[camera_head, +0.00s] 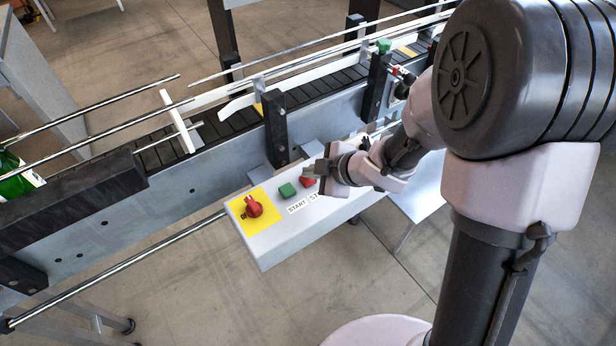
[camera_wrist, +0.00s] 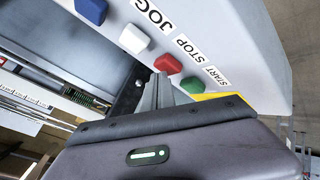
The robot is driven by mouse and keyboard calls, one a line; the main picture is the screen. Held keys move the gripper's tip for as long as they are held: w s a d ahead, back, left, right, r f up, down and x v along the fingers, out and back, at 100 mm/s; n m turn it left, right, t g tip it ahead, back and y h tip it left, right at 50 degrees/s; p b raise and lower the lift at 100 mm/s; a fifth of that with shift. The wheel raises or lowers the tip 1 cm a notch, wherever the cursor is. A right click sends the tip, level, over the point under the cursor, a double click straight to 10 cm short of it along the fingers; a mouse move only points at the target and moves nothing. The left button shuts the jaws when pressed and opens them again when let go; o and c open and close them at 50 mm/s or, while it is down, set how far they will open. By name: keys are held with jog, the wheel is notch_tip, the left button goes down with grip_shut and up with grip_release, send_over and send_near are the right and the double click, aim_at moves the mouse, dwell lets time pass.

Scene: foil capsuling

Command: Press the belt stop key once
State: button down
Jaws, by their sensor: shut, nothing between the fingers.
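The red belt stop key (camera_wrist: 168,64) sits on the light control panel (camera_wrist: 240,45) beside the STOP label. In the head view the same red key (camera_head: 307,181) is partly hidden by my gripper (camera_head: 322,167). In the wrist view my gripper (camera_wrist: 161,80) is shut and empty. Its fingertips are close beside the red key, on the side away from the label. I cannot tell whether they touch it.
A green START key (camera_wrist: 192,85) is next to the red one, with a white key (camera_wrist: 134,38) and a blue key (camera_wrist: 91,11) on the other side. A red knob (camera_head: 253,206) sits on a yellow plate. The conveyor (camera_head: 215,125) runs behind the panel.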

aim_at(311, 180)
jog(key=shift+f, duration=0.3)
jog(key=shift+r, duration=0.1)
dwell(0.4)
jog(key=shift+r+p, duration=0.8)
jog(key=shift+r, duration=0.05)
jog(key=shift+r, duration=0.1)
notch_tip(311, 180, up, 5)
jog(key=p, duration=0.5)
